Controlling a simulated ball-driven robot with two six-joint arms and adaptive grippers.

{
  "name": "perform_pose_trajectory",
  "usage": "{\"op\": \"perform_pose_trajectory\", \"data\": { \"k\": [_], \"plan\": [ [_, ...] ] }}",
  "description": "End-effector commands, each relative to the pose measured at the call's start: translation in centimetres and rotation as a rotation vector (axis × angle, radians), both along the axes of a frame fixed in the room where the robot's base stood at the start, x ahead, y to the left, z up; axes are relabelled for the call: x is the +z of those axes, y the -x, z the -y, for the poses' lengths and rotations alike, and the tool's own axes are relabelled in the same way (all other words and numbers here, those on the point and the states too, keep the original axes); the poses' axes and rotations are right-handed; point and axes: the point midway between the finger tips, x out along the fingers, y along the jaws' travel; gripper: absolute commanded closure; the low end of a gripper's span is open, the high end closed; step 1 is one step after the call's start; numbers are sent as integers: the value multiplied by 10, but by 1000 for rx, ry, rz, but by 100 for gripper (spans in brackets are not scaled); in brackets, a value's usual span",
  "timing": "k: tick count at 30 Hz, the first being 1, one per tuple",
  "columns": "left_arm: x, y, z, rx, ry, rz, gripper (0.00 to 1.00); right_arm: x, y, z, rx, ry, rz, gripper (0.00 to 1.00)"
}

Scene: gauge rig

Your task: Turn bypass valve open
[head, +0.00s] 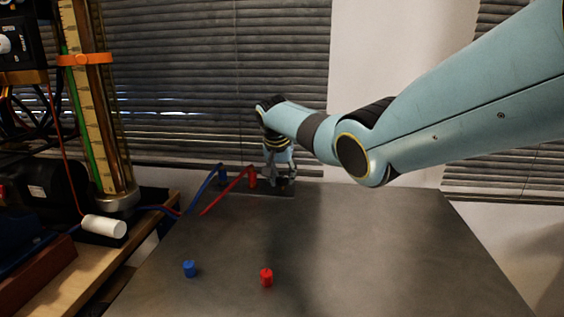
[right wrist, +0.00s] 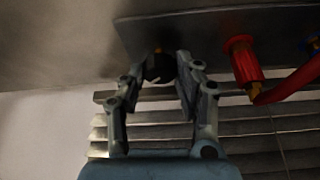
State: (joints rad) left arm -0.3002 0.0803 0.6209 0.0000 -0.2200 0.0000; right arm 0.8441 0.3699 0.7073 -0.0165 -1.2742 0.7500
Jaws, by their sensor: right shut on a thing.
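My right gripper (head: 281,178) reaches down at the back of the dark table, at the right end of a flat dark plate (head: 238,188). In the right wrist view my right gripper (right wrist: 160,66) has its two fingers on either side of a small dark knob, which appears to be the bypass valve (right wrist: 159,68), and is shut on it. A small brassy spot shows at the knob's base against the plate (right wrist: 195,27). The fingers partly hide the knob, so its turn angle cannot be told. My left gripper is not in view.
Beside the gripper stand a red fitting (head: 252,178) and a blue fitting (head: 223,175) with hoses. A blue cap (head: 190,268) and a red cap (head: 266,277) lie on the table (head: 400,260). A scaled column (head: 95,120) stands left. The table's right side is clear.

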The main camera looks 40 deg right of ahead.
Motion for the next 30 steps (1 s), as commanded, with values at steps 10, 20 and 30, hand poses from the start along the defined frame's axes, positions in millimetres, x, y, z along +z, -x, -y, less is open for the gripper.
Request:
{"op": "perform_pose_trajectory", "data": {
  "k": [10,20,30],
  "plan": [
    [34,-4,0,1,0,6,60,3,1,2,324,-1,1,100],
    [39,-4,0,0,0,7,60,0,2,3,618,-1,2,100],
    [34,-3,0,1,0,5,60,-1,2,4,820,0,1,100]
  ]
}}
